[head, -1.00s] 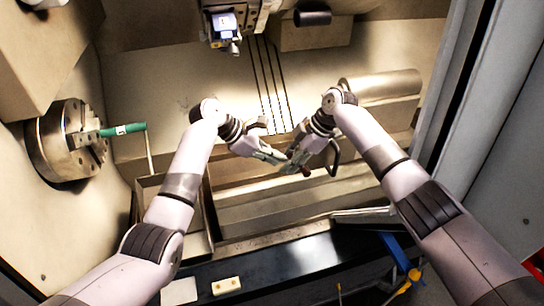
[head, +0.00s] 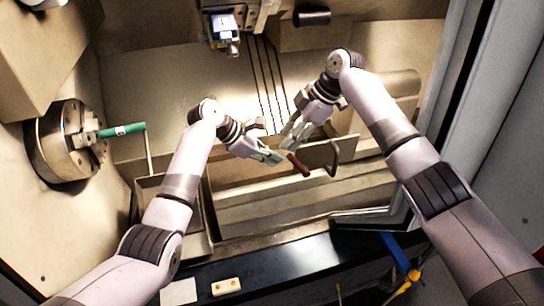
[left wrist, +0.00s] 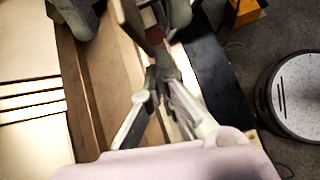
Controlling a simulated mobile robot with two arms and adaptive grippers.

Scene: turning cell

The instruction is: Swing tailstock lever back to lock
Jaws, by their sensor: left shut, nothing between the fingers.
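A reddish-brown handle (head: 298,164), which looks like the lever grip, slants in front of the tailstock area in the head view. Its round end (left wrist: 154,35) shows in the left wrist view, beyond my left fingers. My left gripper (head: 277,158) is shut and empty, with its tips just left of the handle; the left wrist view shows it too (left wrist: 158,82). I cannot tell whether it touches. My right gripper (head: 289,143) is just above the handle, pointing down-left and apart from it. Its opening is unclear. The lever's pivot is hidden or unclear.
A dark bent handle (head: 334,158) stands close right of the brown one. The tool turret (head: 222,25) hangs above. A cream block (head: 226,286) lies on the front ledge.

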